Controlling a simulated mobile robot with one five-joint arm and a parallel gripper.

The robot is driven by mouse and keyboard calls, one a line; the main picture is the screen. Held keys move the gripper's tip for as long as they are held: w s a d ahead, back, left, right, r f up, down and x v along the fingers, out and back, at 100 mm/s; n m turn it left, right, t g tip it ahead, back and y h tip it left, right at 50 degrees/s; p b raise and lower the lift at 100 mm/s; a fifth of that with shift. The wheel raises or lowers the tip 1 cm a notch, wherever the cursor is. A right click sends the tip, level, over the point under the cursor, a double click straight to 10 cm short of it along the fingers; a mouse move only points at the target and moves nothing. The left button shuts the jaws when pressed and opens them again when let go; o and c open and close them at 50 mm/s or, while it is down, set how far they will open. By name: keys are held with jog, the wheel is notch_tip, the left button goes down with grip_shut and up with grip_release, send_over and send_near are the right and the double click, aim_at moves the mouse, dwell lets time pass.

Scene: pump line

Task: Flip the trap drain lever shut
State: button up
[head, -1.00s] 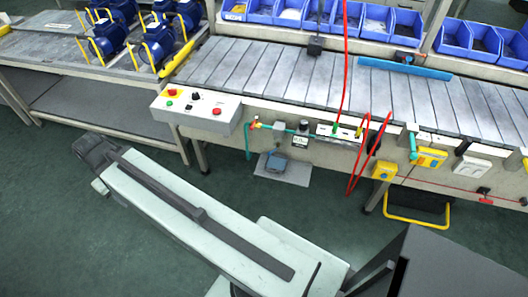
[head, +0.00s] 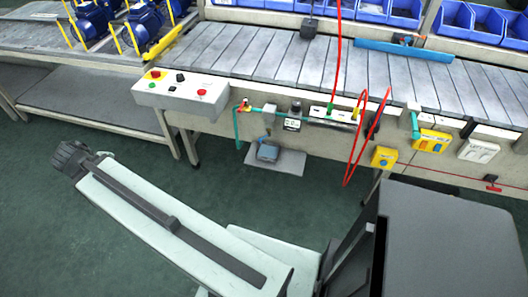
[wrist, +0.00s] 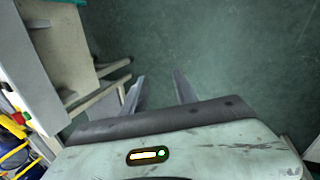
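A teal air line (head: 237,124) with a small red-and-yellow fitting (head: 243,106) hangs on the conveyor's front side in the head view. A small gauge unit (head: 292,122) sits to its right. Which part is the trap drain lever, and how it is set, is too small to tell. My gripper (wrist: 158,77) shows in the wrist view with its two fingers apart and only green floor between them. It is well away from the air line. In the head view my arm reaches to the left, low in front of the conveyor, and the fingers cannot be made out.
A control box (head: 183,90) with coloured buttons juts from the conveyor's left end. Red hoses (head: 350,160) loop down at mid-front. A blue pedal (head: 267,153) lies on a grey plate (head: 290,163). A yellow box (head: 384,157) hangs at right. Green floor (head: 120,140) is open before the conveyor.

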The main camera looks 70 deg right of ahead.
jog(key=s+d+f+n+h+b, duration=0.1)
jog(key=s+d+f+h+b, duration=0.1)
jog(key=d+f+b, duration=0.4)
jog(key=s+d+f+n+h+b, duration=0.1)
jog(key=s+d+f+b, duration=0.2)
jog(key=d, duration=0.5)
jog(key=n+g+h+b, duration=0.8)
jog(key=n+h+b, duration=0.15)
jog(key=b, duration=1.75)
send_near(259, 140)
jog(key=x, duration=0.6)
jog(key=shift+n+y, duration=0.35)
jog(key=x, duration=0.7)
jog(key=shift+d+f, duration=0.1)
jog(key=shift+f, duration=0.1)
jog(key=shift+w, duration=0.15)
grip_shut()
